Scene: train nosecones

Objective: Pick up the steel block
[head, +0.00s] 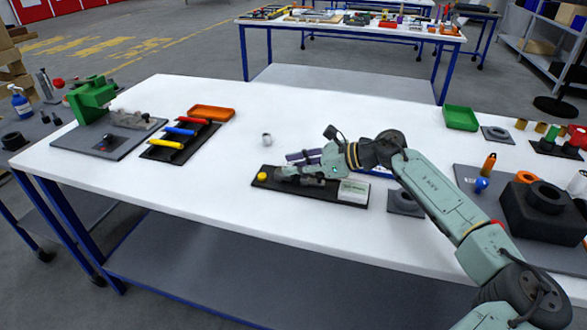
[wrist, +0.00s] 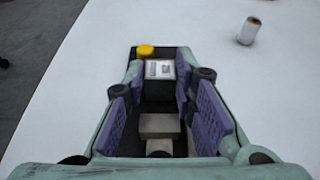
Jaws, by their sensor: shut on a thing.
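The steel block (wrist: 160,69) is a grey block with a pale, marked top face. In the wrist view it sits between my fingertips, close to a yellow round knob (wrist: 145,51). In the head view the fingers mostly hide the block. I cannot tell whether it is clear of the board. A second, light grey block (head: 353,190) stands at the board's right end; it shows below the fingertips in the wrist view (wrist: 160,126).
A small metal cylinder (head: 267,139) stands behind the board on the white table (head: 225,165). A black tray with coloured handles (head: 180,139) and an orange tray (head: 211,113) are to the left. A grey square plate (head: 406,203) is right of the board. The table's front left is clear.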

